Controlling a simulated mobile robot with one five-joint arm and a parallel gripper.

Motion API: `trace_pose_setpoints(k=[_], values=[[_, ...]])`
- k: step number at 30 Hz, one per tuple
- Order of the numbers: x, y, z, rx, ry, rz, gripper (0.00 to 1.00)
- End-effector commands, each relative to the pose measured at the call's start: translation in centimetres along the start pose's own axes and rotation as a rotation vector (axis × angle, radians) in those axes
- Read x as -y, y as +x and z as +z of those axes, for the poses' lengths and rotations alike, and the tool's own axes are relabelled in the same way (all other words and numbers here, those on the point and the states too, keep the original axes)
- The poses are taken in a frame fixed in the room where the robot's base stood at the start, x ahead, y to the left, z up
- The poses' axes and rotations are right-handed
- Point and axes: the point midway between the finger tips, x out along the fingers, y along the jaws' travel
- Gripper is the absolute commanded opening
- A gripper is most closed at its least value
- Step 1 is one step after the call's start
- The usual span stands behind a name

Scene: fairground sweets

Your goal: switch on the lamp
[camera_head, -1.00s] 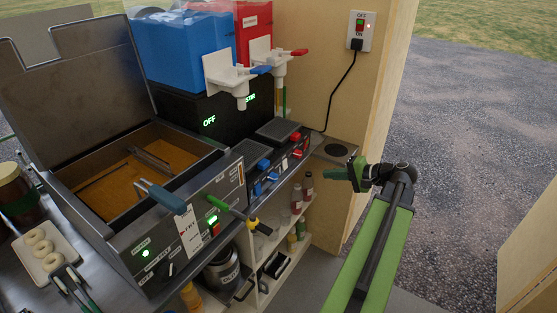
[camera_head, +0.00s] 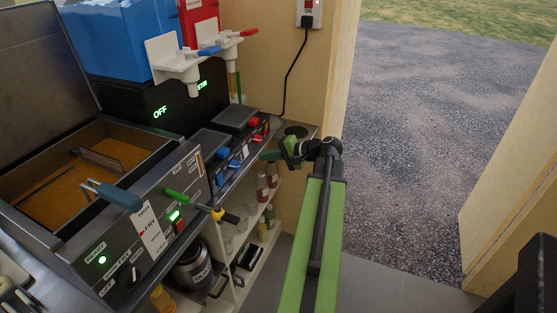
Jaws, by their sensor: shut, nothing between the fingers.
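I see no thing that I can tell is a lamp. A white wall switch box (camera_head: 316,18) with a red part, an "ON" label and a small red light is cut off at the top edge. A black cord (camera_head: 290,80) runs down from it behind the counter. My gripper (camera_head: 266,155) is shut and empty, pointing left. It is in front of the counter's right end, below the switch box and well apart from it. The gap in depth to the counter edge is hard to tell.
Bottles (camera_head: 262,188) stand on shelves below. Gravel ground (camera_head: 410,130) lies open at right.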

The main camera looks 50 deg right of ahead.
Motion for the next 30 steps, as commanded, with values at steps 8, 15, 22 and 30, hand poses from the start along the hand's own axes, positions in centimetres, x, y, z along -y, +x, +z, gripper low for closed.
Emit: trace_pose_setpoints(k=[8,15,22,30], values=[[0.9,4.0,0.0,0.001,0.000,0.000,0.00],[1.2,4.6,0.0,0.000,0.000,0.000,0.00],[1.1,4.9,0.1,0.003,-0.001,-0.004,0.00],[1.3,5.1,0.3,0.006,-0.003,-0.014,0.00]])
